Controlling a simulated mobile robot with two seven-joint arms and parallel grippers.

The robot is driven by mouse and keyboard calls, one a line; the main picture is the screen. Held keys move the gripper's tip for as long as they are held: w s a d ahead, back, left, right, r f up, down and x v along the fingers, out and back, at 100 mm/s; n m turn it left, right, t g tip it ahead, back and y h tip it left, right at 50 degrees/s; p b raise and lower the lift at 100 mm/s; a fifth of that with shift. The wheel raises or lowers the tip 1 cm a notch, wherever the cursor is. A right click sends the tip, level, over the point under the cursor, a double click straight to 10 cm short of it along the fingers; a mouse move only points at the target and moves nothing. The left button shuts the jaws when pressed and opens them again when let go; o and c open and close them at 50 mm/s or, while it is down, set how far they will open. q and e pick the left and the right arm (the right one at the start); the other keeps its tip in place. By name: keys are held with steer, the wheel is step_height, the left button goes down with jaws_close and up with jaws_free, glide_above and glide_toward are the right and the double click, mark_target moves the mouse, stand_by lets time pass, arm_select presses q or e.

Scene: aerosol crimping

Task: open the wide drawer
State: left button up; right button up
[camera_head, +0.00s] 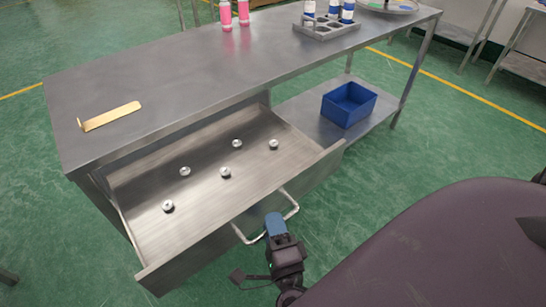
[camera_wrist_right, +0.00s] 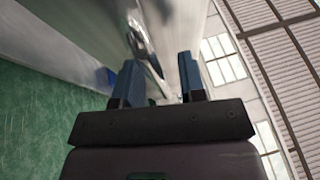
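The wide steel drawer (camera_head: 150,222) under the workbench is pulled well out, and its inside shows. Several small silver caps lie on its floor, such as one cap (camera_head: 225,172) near the middle. A pale bar handle (camera_head: 291,203) is on the drawer's front. My right gripper (camera_head: 274,222) is at the middle of this handle. In the right wrist view, its two blue fingers (camera_wrist_right: 160,85) stand apart, with a shiny metal part visible beyond and between them. Whether they touch the handle is not clear. My left gripper is not in view.
The steel workbench top (camera_head: 200,85) holds a brass-coloured plate (camera_head: 110,116), pink bottles (camera_head: 226,15) and a grey rack (camera_head: 325,29) with blue-and-white cans. A blue bin (camera_head: 348,104) stands on the lower shelf. Green floor (camera_head: 390,150) is clear right of the drawer.

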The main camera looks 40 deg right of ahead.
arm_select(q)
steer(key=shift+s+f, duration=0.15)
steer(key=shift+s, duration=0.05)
arm_select(e)
steer(key=v, duration=1)
steer(key=shift+s, duration=0.35)
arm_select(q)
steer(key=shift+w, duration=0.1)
arm_select(e)
steer(key=shift+a+f, duration=0.1)
steer(key=shift+a, duration=0.05)
steer(key=w+a+f+n+g+y, duration=0.25)
steer(key=a+f+n+y, duration=0.2)
steer(key=n+y, duration=0.95)
arm_select(q)
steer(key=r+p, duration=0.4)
steer(key=p, duration=0.1)
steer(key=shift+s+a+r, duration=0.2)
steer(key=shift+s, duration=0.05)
arm_select(e)
steer(key=s+d+n+g+h, duration=0.2)
steer(key=d+n+g+h, duration=0.3)
steer(key=d+n, duration=0.5)
steer(key=d+h, duration=0.1)
steer(key=d, duration=0.3)
steer(key=shift+s+d+h, duration=0.15)
steer(key=shift+d+h, duration=0.1)
steer(key=shift+h, duration=0.15)
